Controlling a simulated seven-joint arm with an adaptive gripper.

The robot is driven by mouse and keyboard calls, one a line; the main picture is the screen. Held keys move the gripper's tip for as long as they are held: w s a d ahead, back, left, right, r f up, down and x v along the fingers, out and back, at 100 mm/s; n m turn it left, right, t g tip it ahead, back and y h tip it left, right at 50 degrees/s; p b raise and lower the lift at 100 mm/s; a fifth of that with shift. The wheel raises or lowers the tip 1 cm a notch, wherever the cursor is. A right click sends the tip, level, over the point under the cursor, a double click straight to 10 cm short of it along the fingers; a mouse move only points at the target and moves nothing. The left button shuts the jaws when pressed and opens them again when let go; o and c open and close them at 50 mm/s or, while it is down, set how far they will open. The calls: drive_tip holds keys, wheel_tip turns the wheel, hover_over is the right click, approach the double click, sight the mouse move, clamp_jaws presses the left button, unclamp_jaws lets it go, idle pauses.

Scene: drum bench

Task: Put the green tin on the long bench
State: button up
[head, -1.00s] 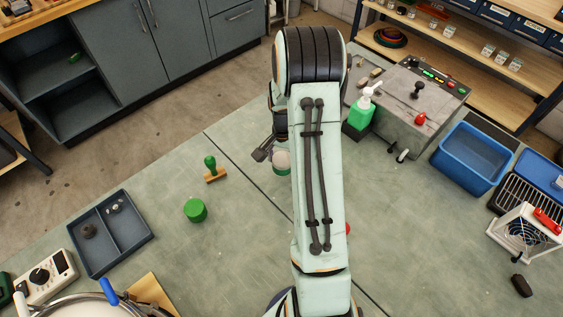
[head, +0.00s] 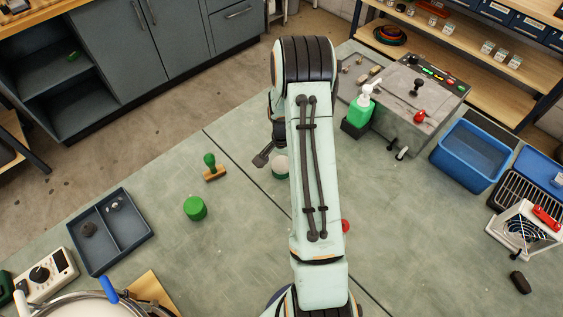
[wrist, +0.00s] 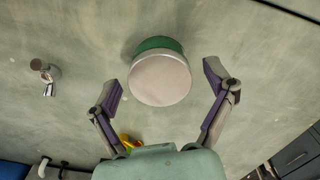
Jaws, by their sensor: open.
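A green tin with a pale grey top (wrist: 160,79) stands upright on the green-grey worktop, between the two fingers of my gripper (wrist: 163,76) in the wrist view. The fingers are open, with a gap on both sides of the tin. In the head view the tin (head: 280,166) is partly hidden by my arm, and one finger of my gripper (head: 263,157) shows just left of it. A long bench with a wooden top and grey cabinets (head: 150,50) stands across the floor at the upper left; I cannot tell whether it is the one named.
An all-green cylinder (head: 195,208) and a green-handled stamp (head: 211,168) stand to the left. A divided grey tray (head: 140,240) lies further left. A green pump bottle (head: 360,108), a grey machine (head: 405,115) and a blue bin (head: 470,155) are on the right.

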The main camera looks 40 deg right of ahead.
drive_tip(key=a+r+n, duration=0.1)
drive_tip(key=a+r, duration=0.2)
drive_tip(key=r, duration=0.5)
drive_tip(key=a+r+n, duration=0.1)
drive_tip(key=a+r, duration=0.1)
drive_tip(key=r, duration=0.7)
drive_tip(key=s+a+r+n, duration=0.3)
drive_tip(key=s+a+n, duration=0.3)
drive_tip(key=s+a, duration=0.3)
drive_tip(key=s+a+r+n, duration=0.3)
drive_tip(key=s+a+n, duration=0.2)
drive_tip(key=s+a, duration=0.4)
drive_tip(key=shift+s+a+n+y, duration=0.25)
drive_tip(key=shift+a+n+y, duration=0.15)
drive_tip(key=shift+a, duration=0.25)
